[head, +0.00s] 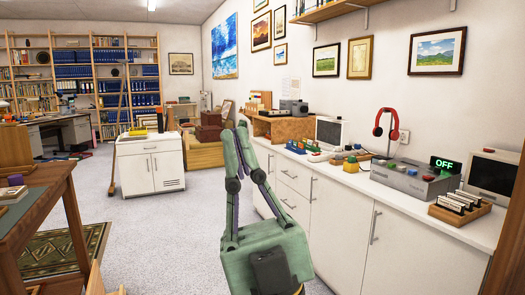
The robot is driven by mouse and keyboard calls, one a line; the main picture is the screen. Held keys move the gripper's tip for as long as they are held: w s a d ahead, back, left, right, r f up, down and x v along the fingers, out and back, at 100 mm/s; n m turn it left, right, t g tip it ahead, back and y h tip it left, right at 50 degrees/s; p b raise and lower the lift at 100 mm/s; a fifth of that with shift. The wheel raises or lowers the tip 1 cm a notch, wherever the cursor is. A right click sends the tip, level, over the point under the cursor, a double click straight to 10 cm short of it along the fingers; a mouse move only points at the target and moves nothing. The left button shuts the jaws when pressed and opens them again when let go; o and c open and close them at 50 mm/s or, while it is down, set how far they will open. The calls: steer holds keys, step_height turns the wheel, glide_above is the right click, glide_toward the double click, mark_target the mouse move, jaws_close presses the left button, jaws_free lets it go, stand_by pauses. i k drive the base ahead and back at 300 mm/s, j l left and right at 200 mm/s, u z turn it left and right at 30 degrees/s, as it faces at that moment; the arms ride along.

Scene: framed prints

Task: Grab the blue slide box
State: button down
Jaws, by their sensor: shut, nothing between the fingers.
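I cannot make out for certain which thing is the blue slide box. Small coloured items (297,147), too small to tell apart, stand on the white counter (340,177) at right. A wooden rack of white-labelled upright pieces (460,203) stands nearer on that counter. A small purple box (15,180) lies on the wooden table at left. My green gripper (236,130) points up in the middle of the head view, shut and empty. It appears in front of the counter's left end and apart from these items.
A grey console with an OFF display (415,180) and a monitor (495,174) stand on the counter. A white cabinet (150,163) stands further back. The wooden table (40,195) borders the left. Carpeted floor (165,235) between is clear. Blue binders (73,72) fill the far shelves.

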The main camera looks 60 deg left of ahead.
mark_target(289, 147)
steer(key=u, duration=1.55)
steer(key=i+j+u, duration=0.3)
steer(key=i, duration=0.25)
steer(key=i+u, duration=0.35)
steer(key=i, duration=1.05)
steer(key=i+z, duration=0.25)
steer(key=i, duration=0.4)
steer(key=i+j+z, duration=0.3)
steer(key=i, duration=0.3)
steer(key=i+j+z, duration=0.25)
steer(key=i+z, duration=0.25)
steer(key=i+j+z, duration=0.65)
steer(key=j+z, duration=0.2)
steer(key=j, duration=0.2)
steer(key=i, duration=0.55)
